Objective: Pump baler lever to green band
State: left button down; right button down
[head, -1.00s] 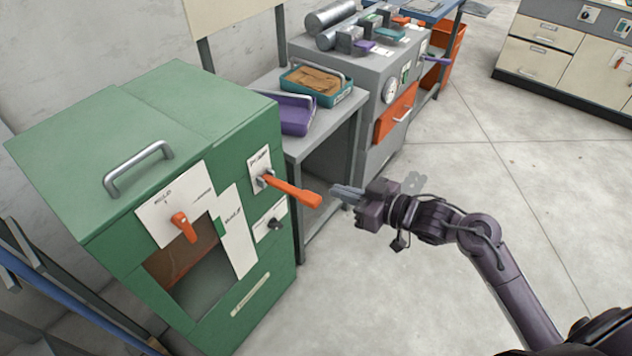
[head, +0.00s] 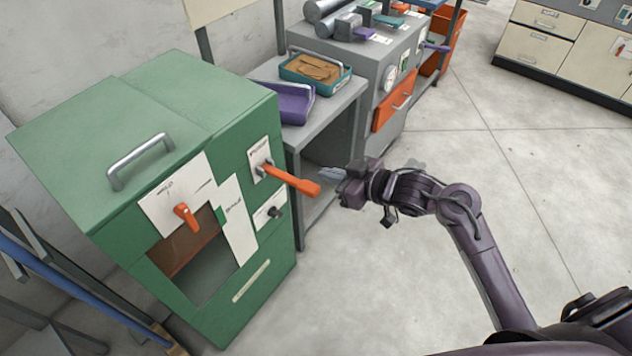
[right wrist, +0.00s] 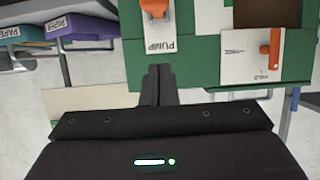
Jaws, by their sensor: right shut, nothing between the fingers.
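The green baler (head: 130,120) stands at the left of the head view. Its orange pump lever (head: 292,180) sticks out from a white plate on the front, tilted slightly down. My right gripper (head: 332,174) is shut and empty, its tips close to the lever's free end; I cannot tell if they touch. In the right wrist view the shut fingers (right wrist: 157,88) lie below the orange lever (right wrist: 155,10) and its PUMP label (right wrist: 160,45). My left gripper is not in view.
An orange hold lever (head: 186,216) is on the baler's left plate, and a black knob (head: 274,211) sits below the pump lever. A grey table (head: 345,98) with purple (head: 290,105) and teal trays stands behind. Floor to the right is clear.

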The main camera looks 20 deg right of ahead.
aim_at(316, 189)
jog(key=x, duration=0.5)
jog(key=shift+f, duration=0.35)
notch_tip(316, 189, down, 2)
jog(key=shift+s+d+f, duration=0.1)
jog(key=shift+s+f, duration=0.05)
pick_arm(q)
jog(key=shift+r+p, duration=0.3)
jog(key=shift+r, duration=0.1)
pick_arm(e)
jog(key=shift+s+d+f, duration=0.1)
jog(key=shift+f, duration=0.45)
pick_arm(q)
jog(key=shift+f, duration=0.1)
